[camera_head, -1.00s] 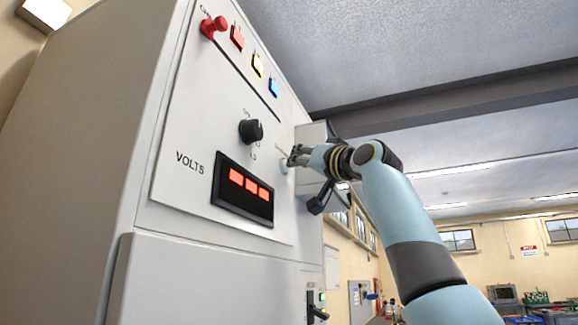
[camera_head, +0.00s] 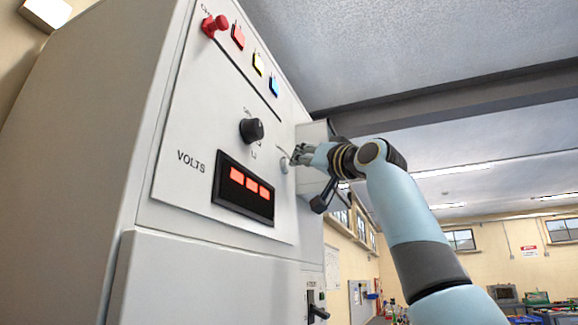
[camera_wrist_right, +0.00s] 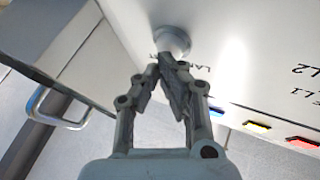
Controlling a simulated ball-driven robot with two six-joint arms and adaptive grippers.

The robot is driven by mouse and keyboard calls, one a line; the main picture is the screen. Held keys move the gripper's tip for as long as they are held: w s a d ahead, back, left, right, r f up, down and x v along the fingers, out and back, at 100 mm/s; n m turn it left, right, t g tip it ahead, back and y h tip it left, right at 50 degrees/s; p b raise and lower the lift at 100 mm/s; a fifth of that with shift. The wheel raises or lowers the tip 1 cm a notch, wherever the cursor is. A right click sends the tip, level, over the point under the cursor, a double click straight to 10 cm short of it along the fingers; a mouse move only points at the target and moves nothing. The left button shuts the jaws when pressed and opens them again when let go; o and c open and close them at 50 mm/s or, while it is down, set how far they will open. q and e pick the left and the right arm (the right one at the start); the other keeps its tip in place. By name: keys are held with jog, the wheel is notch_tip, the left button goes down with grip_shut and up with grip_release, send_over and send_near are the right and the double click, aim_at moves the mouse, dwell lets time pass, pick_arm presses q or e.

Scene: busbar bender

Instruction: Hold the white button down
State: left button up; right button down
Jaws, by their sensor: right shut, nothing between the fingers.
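The white round button (camera_head: 284,163) sits on the right edge of the grey cabinet's front panel, right of the voltage display. In the right wrist view the button (camera_wrist_right: 173,40) is a pale round knob beside a partly covered label. My right gripper (camera_head: 296,156) is shut and empty, its fingertips right at the button in the head view. In the wrist view the fingertips (camera_wrist_right: 164,62) overlap the button's lower edge; I cannot tell whether they touch it or how far it is pressed. My left gripper is not in view.
The panel also carries a black rotary knob (camera_head: 251,130), a red VOLTS display (camera_head: 245,191), a red mushroom button (camera_head: 214,26) and red, yellow and blue lamps (camera_head: 258,64). A dark-handled switch (camera_head: 317,312) is lower down. A metal handle (camera_wrist_right: 60,115) shows in the wrist view.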

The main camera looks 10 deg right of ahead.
jog(key=shift+s+d, duration=0.35)
jog(key=shift+d, duration=0.2)
jog(key=shift+s+d+b, duration=0.35)
jog(key=shift+s+d, duration=0.35)
jog(key=shift+d, duration=0.35)
jog(key=shift+s+d+b, duration=0.3)
jog(key=shift+s+d, duration=0.4)
jog(key=shift+d, duration=0.3)
jog(key=shift+f, duration=0.1)
